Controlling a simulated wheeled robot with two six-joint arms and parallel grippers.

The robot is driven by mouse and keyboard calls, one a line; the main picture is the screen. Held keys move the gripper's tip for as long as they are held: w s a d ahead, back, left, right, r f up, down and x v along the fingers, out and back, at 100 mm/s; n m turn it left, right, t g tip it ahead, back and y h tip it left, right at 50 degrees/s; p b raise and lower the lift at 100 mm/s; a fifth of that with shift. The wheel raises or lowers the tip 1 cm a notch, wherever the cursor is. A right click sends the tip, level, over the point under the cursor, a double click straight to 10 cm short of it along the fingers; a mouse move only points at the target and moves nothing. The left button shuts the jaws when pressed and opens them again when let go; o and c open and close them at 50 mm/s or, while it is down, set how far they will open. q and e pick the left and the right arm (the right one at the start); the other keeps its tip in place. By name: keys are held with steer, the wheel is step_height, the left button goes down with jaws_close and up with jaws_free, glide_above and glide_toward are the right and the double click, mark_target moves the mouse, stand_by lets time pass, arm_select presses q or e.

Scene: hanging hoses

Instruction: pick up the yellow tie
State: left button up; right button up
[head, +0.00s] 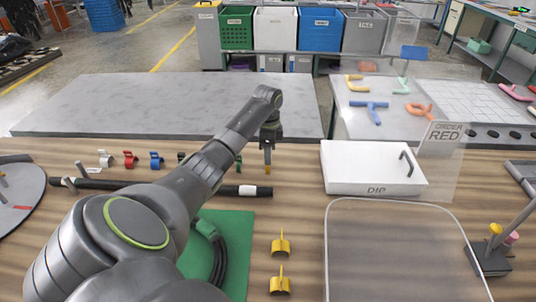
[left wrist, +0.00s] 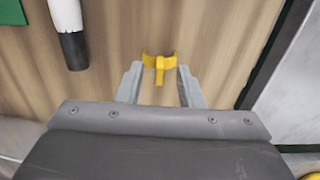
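The yellow tie (head: 267,170) is at the right end of the row of ties on the wooden table, partly hidden by my left gripper. In the left wrist view the yellow tie (left wrist: 160,64) is a small curved clip with a tab pointing toward the gripper. My left gripper (head: 267,160) points down over it. The left wrist view shows its two fingers (left wrist: 160,82) apart, one on each side of the tab. I cannot tell whether they touch the tie. My right gripper is not in view.
White, red (head: 130,159) and blue ties (head: 156,160) stand to the left. A black hose with white bands (head: 247,190) lies in front. Two yellow clips (head: 281,246) stand nearer. A white DIP box (head: 372,168) is to the right, a grey slab (head: 110,105) behind.

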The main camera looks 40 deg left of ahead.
arm_select(q)
jaws_close()
steer(key=shift+r, duration=0.15)
step_height(320, 180, up, 8)
steer(key=shift+f+b, duration=0.1)
steer(key=shift+b, duration=0.2)
step_height(320, 180, up, 2)
steer(key=shift+p, duration=1.25)
